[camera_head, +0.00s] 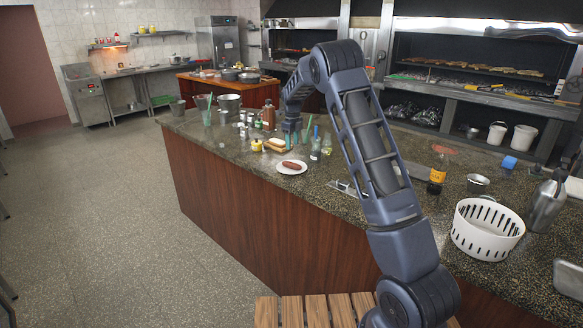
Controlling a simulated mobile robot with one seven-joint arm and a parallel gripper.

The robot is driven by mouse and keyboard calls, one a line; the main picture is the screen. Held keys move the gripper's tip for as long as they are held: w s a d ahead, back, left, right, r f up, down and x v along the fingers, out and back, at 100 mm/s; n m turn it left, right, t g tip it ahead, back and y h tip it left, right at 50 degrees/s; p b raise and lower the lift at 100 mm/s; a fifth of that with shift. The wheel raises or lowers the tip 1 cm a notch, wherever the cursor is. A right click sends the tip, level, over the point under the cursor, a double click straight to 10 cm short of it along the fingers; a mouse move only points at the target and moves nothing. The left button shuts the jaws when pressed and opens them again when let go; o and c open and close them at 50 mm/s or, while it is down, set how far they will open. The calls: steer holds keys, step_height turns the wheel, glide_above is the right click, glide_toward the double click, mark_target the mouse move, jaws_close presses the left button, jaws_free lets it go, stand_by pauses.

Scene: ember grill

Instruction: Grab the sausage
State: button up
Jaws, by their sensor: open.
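The sausage (291,165) is small and reddish-brown. It lies on a white plate (290,171) near the front edge of the stone counter, left of the middle of the view. My gripper (296,138) hangs above the counter at the end of my bent arm, just above and behind the plate in the picture. Its jaws are open, with teal tips, and are apart from the sausage. The small size makes its exact height hard to judge.
Close around my gripper stand a bun on a board (276,145), a yellow container (256,145), several bottles and a clear bottle (315,149).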

steer(key=f, duration=0.1)
glide_above(292, 165)
steer(key=f, duration=0.3)
steer(key=w+f, duration=0.1)
steer(key=f, duration=0.1)
steer(key=shift+a, duration=0.15)
steer(key=shift+w+f, duration=0.15)
steer(key=shift+f, duration=1.2)
steer(key=shift+w+f, duration=0.1)
steer(key=shift+f, duration=1.2)
steer(key=c, duration=1.1)
